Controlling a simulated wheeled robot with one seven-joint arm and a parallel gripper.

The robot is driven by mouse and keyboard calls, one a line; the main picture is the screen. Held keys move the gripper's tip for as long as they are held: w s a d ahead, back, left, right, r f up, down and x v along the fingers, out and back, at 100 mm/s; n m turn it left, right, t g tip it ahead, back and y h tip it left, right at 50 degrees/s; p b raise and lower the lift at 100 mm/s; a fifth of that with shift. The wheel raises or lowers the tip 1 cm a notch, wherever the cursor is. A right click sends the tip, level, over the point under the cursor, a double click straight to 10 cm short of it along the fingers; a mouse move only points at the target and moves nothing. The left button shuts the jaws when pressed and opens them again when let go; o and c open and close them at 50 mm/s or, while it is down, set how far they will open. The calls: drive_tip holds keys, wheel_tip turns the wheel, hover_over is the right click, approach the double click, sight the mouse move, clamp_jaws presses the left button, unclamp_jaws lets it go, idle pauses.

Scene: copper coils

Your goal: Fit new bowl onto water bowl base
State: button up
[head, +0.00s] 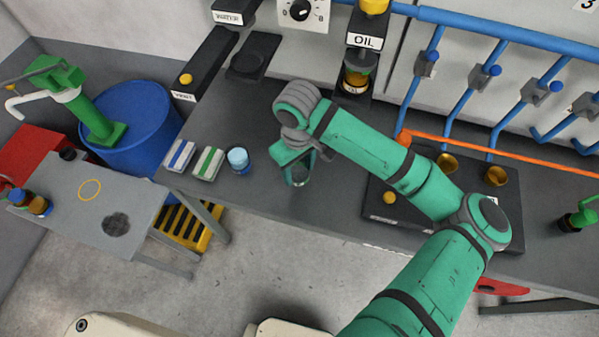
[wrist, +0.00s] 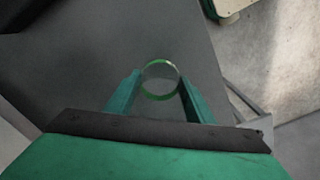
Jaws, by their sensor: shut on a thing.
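My gripper (wrist: 160,85) is shut on a clear round bowl with a green rim (wrist: 160,64), which sits between its two fingertips in the wrist view. In the head view my gripper (head: 297,176) points down over the grey bench, and the bowl is mostly hidden by the fingers. I cannot tell its exact height above the bench. At the back, a black fixture (head: 212,58) carries a white label (head: 228,18) too small to read surely; it may be the water base. The OIL unit (head: 361,50) holds an amber bowl.
A light blue cup (head: 238,160), a green-striped box (head: 207,163) and a blue-striped box (head: 179,155) stand left of my gripper. A black board (head: 378,214) with brass cups (head: 495,176) lies right, partly behind my arm. Blue pipes (head: 452,86) line the back. The bench between is clear.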

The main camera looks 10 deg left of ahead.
sight(300, 170)
drive_tip(key=shift+w+f, duration=0.35)
drive_tip(key=shift+f, duration=0.1)
drive_tip(key=shift+w+f, duration=0.1)
drive_tip(key=shift+f, duration=1.5)
drive_tip(key=shift+f, duration=0.2)
drive_tip(key=o, duration=1.2)
drive_tip(key=shift+r, duration=0.1)
